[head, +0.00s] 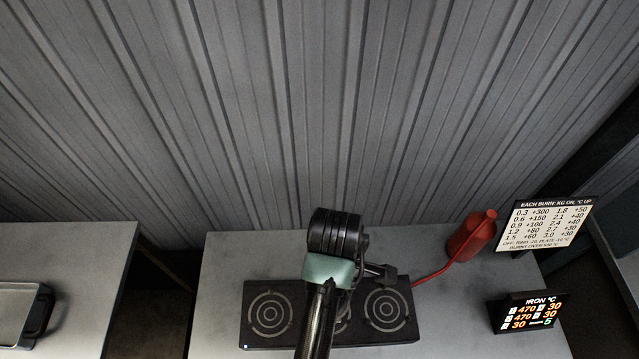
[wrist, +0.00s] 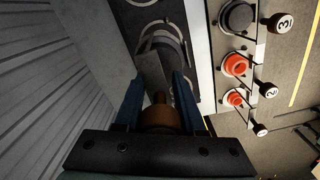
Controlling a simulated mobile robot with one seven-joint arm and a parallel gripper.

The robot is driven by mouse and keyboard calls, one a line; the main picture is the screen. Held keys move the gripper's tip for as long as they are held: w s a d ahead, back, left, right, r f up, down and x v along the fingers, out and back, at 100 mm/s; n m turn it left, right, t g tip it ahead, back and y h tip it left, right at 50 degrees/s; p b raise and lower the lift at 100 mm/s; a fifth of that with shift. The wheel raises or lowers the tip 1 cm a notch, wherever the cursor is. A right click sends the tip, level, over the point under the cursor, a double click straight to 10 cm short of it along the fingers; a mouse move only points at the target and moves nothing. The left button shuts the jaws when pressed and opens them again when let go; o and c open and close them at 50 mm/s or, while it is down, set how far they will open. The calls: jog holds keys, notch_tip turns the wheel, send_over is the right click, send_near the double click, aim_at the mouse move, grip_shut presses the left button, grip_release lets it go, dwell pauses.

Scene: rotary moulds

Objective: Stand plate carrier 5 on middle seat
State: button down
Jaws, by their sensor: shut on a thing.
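My gripper (wrist: 158,88) shows in the wrist view with its two blue fingers shut on a brown handle (wrist: 158,114). A dark grey piece with a round part (wrist: 165,45) lies beyond the fingers, in line with the handle; I take it as plate carrier 5, though no number shows. It overlaps the middle of the black hob (wrist: 195,75), so the middle seat is hidden in this view. In the head view the hob (head: 228,318) has a left ring seat (head: 268,313) and a right one (head: 387,309); my arm covers the middle. I cannot tell whether the carrier touches the seat.
In the wrist view, several round pieces, one dark (wrist: 238,16) and two red (wrist: 235,65), stand beside black numbered ends. In the head view, a red can (head: 472,238) has its spout near the hob. Two signs (head: 545,222) and a tray (head: 18,312) stand at the sides.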

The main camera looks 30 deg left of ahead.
jog(key=f+p, duration=0.1)
jog(key=f, duration=0.3)
jog(key=shift+d+f, duration=0.15)
jog(key=shift+d, duration=0.05)
jog(key=shift+f+p, duration=0.35)
jog(key=shift+f, duration=1.9)
jog(key=shift+a, duration=0.1)
jog(key=shift+f, duration=0.15)
jog(key=c, duration=0.5)
grip_release()
jog(key=shift+s+f, duration=0.1)
jog(key=shift+s, duration=0.05)
notch_tip(320, 180, up, 12)
jog(key=shift+r+b, duration=0.2)
jog(key=shift+b, duration=0.55)
